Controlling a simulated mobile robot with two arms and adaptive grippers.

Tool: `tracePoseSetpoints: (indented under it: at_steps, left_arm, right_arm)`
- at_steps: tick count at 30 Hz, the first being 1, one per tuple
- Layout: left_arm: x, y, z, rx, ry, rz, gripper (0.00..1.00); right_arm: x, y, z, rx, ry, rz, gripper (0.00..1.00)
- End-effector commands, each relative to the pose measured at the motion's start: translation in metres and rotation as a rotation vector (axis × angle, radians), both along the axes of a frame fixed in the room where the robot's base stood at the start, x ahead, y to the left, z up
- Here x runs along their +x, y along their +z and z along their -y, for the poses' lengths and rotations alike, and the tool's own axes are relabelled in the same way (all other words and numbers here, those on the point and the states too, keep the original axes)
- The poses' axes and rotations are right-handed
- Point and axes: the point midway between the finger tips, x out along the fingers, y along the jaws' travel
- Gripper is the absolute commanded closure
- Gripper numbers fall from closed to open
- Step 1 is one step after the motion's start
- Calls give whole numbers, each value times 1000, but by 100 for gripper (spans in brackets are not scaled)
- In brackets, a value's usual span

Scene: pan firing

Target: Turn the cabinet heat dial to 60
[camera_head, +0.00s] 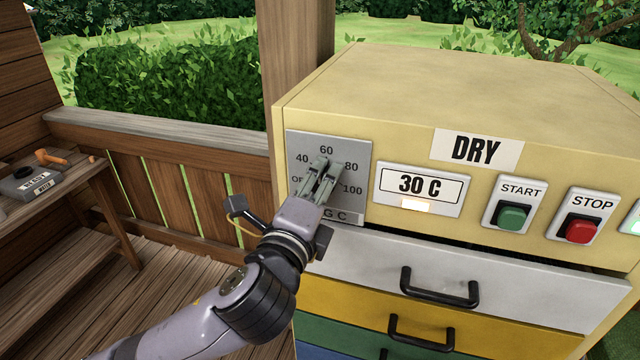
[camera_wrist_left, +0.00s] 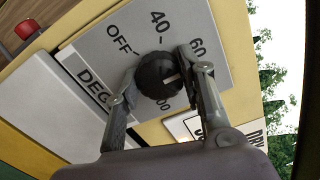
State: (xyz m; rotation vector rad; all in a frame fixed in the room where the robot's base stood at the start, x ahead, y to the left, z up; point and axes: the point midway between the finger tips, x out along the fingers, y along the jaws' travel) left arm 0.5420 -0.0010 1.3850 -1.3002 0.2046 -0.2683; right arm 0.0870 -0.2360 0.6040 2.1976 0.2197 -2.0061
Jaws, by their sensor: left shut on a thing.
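The heat dial's grey plate (camera_head: 350,150) is on the cabinet's front left, with OFF, 40, 60, 80 and 100 around the knob. My left gripper (camera_head: 322,172) is in front of the plate and hides most of the knob in the head view. In the left wrist view, the round black knob (camera_wrist_left: 156,80) sits between my left gripper's fingers (camera_wrist_left: 160,72), which are shut on its sides. Its white mark points right in that picture, toward a finger near the 60. The finger hides the 80, so the exact setting is unclear. My right gripper is out of view.
The cabinet (camera_head: 440,90) display (camera_head: 419,187) reads 30 C. A green START button (camera_head: 511,217) and red STOP button (camera_head: 581,229) are to its right. Drawers with black handles (camera_head: 440,287) are below. A wooden railing (camera_head: 170,135) and side bench (camera_head: 75,195) are at left.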

Motion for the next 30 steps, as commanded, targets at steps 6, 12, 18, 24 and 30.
tracePoseSetpoints:
  at_steps: [6, 12, 18, 24, 30]
  left_arm:
    - [0, -3, 1, 5, -2, -6, 91]
    - [-1, -3, 1, 4, -2, -7, 61]
    - [0, -2, 1, 4, -1, -4, 47]
    - [0, -1, 0, 3, 0, -2, 43]
    - [-3, -1, 0, 3, -1, -2, 43]
  right_arm:
    - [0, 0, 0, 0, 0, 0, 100]
    - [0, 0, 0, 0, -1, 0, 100]
    - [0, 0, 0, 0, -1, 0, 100]
    - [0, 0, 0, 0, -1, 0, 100]
    - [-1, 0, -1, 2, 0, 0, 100]
